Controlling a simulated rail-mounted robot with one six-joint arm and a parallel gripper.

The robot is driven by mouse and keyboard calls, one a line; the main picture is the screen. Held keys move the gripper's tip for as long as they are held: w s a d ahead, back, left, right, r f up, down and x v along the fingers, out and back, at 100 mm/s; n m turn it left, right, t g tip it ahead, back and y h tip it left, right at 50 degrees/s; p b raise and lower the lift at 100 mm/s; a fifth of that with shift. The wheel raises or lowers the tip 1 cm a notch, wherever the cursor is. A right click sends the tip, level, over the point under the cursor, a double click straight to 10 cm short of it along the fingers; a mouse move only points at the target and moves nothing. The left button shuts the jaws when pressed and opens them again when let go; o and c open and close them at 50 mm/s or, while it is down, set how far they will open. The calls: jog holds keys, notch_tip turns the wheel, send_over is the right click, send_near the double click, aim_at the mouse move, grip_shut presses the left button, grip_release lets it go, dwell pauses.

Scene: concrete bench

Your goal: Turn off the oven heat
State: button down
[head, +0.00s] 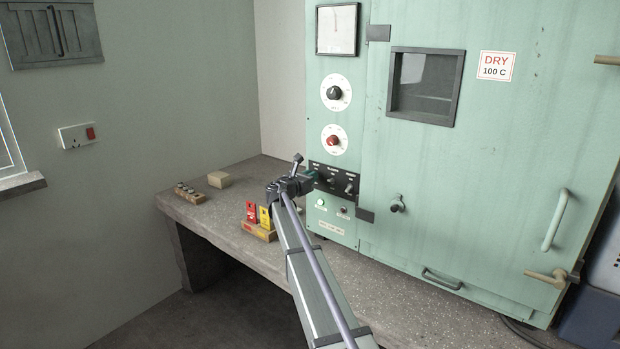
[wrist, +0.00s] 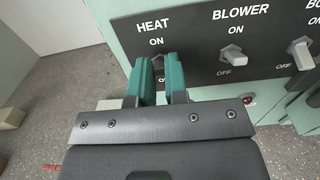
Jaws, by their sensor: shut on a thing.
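The green oven (head: 480,200) stands on the bench with a black switch panel (head: 345,190) at its lower left. My gripper (head: 312,175) is at the left end of this panel. In the wrist view, its two teal fingers (wrist: 158,72) are closed on the HEAT switch (wrist: 158,62), under the words HEAT and ON. The fingers hide most of that switch and its lower label, so I cannot tell which way it points. The BLOWER switch (wrist: 234,54) and a third switch (wrist: 302,52) sit to the right, apart from my fingers.
Two dials (head: 335,92) sit above the panel, the lower with a red knob (head: 333,141). A green lamp (head: 320,202) glows below. Red and yellow tags (head: 258,216), a small block (head: 219,180) and a rack of small pieces (head: 189,193) are on the bench.

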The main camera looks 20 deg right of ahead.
jog(key=shift+f+b, duration=0.15)
jog(key=shift+b, duration=0.15)
notch_tip(320, 180, down, 3)
jog(key=t+h+b, duration=0.2)
jog(key=h+b, duration=0.1)
jog(key=b, duration=0.3)
jog(key=t+h+b, duration=0.1)
jog(key=h+b, duration=0.3)
jog(key=b, duration=0.3)
jog(key=shift+d+r+t, duration=0.1)
jog(key=shift+r+t, duration=0.1)
jog(key=shift+t, duration=0.2)
jog(key=c, duration=1.1)
grip_release()
jog(key=shift+c, duration=0.2)
